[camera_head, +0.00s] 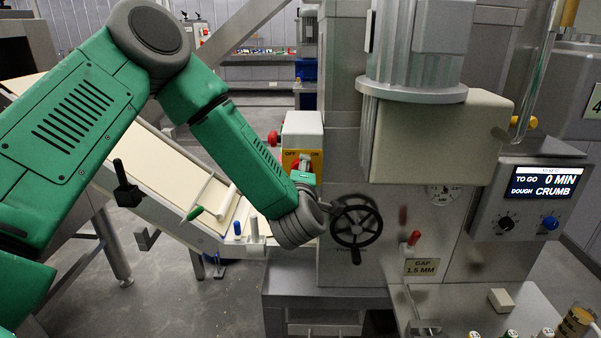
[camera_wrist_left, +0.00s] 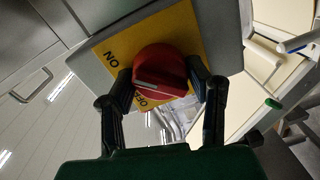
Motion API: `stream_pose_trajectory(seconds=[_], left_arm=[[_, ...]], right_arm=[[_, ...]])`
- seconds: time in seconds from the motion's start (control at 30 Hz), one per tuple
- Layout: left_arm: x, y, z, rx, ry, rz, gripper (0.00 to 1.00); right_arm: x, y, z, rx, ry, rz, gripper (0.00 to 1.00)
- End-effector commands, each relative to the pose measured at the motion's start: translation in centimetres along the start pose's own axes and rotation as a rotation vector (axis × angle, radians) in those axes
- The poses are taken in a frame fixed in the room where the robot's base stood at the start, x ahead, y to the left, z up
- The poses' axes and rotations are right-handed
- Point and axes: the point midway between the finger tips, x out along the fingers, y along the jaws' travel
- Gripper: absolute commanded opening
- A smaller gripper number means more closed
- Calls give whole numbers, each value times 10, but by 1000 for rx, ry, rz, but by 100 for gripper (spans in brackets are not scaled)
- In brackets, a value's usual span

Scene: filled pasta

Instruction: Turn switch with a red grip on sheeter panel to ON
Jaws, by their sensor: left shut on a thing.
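The switch's red grip (camera_wrist_left: 160,70) sits on a yellow plate (camera_wrist_left: 178,32) lettered ON and OFF, on the face of a grey box. In the left wrist view the plate is seen turned round, and a pale mark runs across the grip. In the head view the switch box (camera_head: 302,125) stands behind my green left arm, and the arm's end partly hides the grip. My right gripper is not in view.
A black handwheel (camera_head: 357,227) is right beside my left wrist. A red-tipped lever (camera_head: 413,238) stands above the gap label (camera_head: 421,267). A display panel (camera_head: 540,185) with two knobs is farther right. A pale conveyor belt (camera_head: 160,160) slopes behind my arm.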

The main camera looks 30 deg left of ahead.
Motion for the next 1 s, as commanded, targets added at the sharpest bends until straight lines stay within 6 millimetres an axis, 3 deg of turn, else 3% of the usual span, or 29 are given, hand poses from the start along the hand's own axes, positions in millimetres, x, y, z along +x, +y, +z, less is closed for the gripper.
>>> stream_pose_trajectory(seconds=[0.03, 0.07, 0.1, 0.47, 1.0], left_arm=[[-3, -7, 3, 8, -11, -15, 52], [-2, -6, 3, 7, -11, -15, 62], [-2, -6, 2, 7, -10, -13, 66], [-7, -3, -1, 0, -5, -6, 66], [-104, -5, 3, 4, -10, -10, 66]], right_arm=[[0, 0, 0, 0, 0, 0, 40], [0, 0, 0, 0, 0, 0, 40], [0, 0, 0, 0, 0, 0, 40], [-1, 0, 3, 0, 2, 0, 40], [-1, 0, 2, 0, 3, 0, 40]])
